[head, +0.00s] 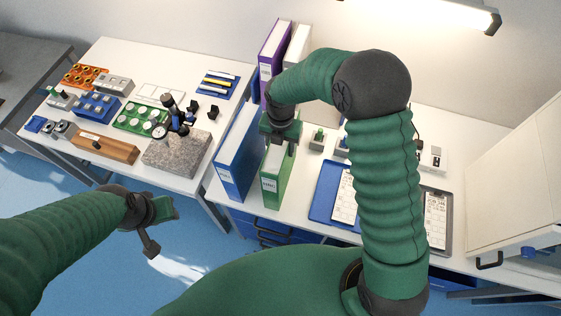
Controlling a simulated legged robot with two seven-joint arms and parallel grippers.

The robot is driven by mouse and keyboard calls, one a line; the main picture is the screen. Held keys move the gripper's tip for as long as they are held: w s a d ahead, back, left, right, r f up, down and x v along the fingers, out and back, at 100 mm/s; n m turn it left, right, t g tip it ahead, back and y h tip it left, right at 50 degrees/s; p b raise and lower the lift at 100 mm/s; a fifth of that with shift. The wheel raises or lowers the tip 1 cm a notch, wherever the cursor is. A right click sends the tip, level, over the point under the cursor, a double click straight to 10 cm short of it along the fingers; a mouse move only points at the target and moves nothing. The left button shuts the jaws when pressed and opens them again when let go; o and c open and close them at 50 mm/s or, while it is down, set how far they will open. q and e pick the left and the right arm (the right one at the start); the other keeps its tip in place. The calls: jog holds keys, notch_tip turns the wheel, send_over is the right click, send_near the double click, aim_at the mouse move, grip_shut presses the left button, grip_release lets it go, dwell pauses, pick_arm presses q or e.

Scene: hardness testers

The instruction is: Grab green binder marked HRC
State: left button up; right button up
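A green binder (275,178) stands upright on the white table, with a pale label on its near spine. The label is too small to read. My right gripper (281,138) points down at the binder's top edge, with my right arm arching over from the right. Its fingers overlap the top of the binder in the head view, but I cannot tell whether they are shut on it. My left gripper (162,229) is open and empty, over the blue floor in front of the tables.
A blue binder (238,150) stands just left of the green one. Purple (273,48) and white (297,45) binders stand behind. A granite block (176,155) and testers occupy the left table.

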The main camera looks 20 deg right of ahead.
grip_shut()
jog(key=shift+w, duration=0.1)
